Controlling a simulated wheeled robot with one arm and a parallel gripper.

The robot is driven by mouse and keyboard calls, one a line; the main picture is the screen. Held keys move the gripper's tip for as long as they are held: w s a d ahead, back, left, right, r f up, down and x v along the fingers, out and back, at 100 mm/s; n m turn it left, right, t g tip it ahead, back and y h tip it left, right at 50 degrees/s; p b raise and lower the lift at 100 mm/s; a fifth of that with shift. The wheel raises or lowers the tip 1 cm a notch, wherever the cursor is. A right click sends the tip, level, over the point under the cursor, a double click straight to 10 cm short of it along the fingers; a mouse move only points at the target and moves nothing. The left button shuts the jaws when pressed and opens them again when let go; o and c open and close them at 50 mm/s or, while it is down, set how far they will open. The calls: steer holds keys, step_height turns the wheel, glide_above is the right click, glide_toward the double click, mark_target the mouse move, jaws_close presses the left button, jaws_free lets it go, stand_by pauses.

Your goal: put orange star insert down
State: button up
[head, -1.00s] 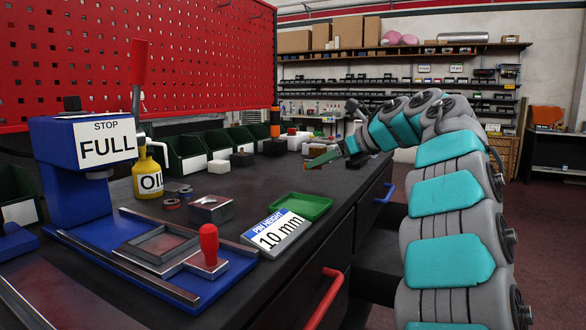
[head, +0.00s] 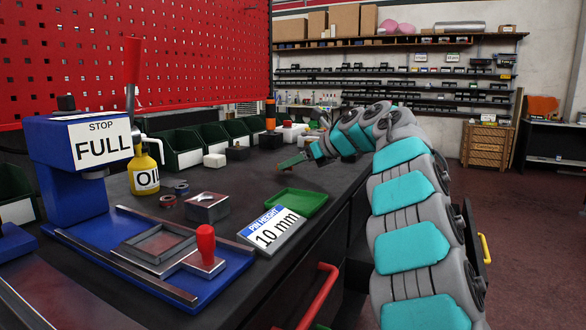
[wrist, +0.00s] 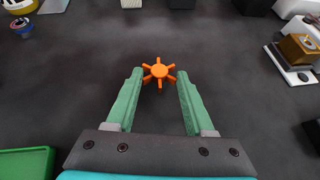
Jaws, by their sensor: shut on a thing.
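The orange star insert (wrist: 158,74) is a small piece with several short arms, seen from above in the wrist view. It sits between the tips of my gripper's two green fingers (wrist: 159,78), which are shut on it. In the head view my gripper (head: 284,165) is low over the black table (head: 248,178), beyond the green tray. Only a small orange bit of the insert (head: 278,168) shows there. I cannot tell whether the insert touches the tabletop.
The green tray (head: 296,201) and the "PIN HEIGHT 10 mm" sign (head: 270,232) are nearer to me. A metal block (head: 206,208), yellow oil can (head: 144,172) and blue press (head: 75,180) stand left. Tabletop around the insert is clear.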

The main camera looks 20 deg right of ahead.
steer(key=shift+f, duration=0.45)
steer(key=shift+f+b, duration=0.25)
steer(key=shift+b, duration=0.05)
steer(key=o, duration=1.3)
steer(key=shift+r, duration=0.1)
steer(key=shift+r, duration=0.1)
steer(key=shift+r+p, duration=0.2)
steer(key=shift+p, duration=0.2)
steer(key=shift+s+d, duration=0.2)
steer(key=shift+s, duration=0.1)
steer(key=b+v, duration=0.1)
steer(key=v, duration=1)
steer(key=shift+s+r, duration=0.1)
steer(key=shift+s, duration=0.1)
